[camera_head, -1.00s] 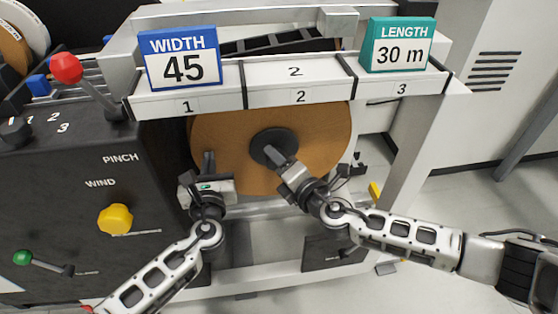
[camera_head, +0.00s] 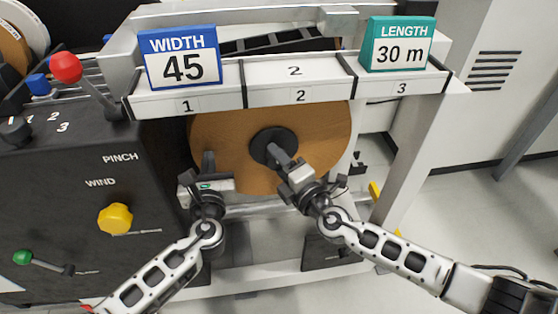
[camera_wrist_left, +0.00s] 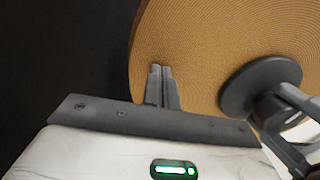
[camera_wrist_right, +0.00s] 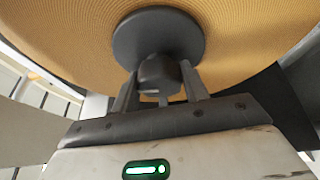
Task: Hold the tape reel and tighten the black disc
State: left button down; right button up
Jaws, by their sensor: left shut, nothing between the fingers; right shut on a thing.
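The tape reel (camera_head: 225,135) is a large brown disc standing upright under the numbered shelf. The black disc (camera_head: 262,142) with its hub knob sits at the reel's centre; it also shows in the left wrist view (camera_wrist_left: 240,90) and the right wrist view (camera_wrist_right: 160,30). My right gripper (camera_head: 283,158) is shut on the knob of the black disc, its fingers on either side of the knob (camera_wrist_right: 158,76). My left gripper (camera_head: 208,160) is shut and empty, its closed fingertips (camera_wrist_left: 160,70) in front of the reel's lower left face. Whether they touch the reel is unclear.
The dark panel at left carries a yellow knob (camera_head: 115,218), a green-tipped lever (camera_head: 22,257) and a red-balled lever (camera_head: 66,68). The shelf (camera_head: 290,97) above holds a blue WIDTH 45 sign (camera_head: 180,58) and a teal LENGTH 30 m sign (camera_head: 398,44).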

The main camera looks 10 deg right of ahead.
pick_arm(q)
jog(key=shift+w+r, duration=0.1)
jog(key=shift+r, duration=0.05)
pick_arm(e)
jog(key=o, duration=1)
jog(key=shift+a, duration=0.1)
jog(key=v, duration=1.2)
jog(key=shift+s, duration=0.1)
pick_arm(q)
jog(key=s+p, duration=0.3)
jog(key=s, duration=0.5)
pick_arm(e)
jog(key=shift+r, duration=1.55)
pick_arm(q)
jog(key=shift+s, duration=0.1)
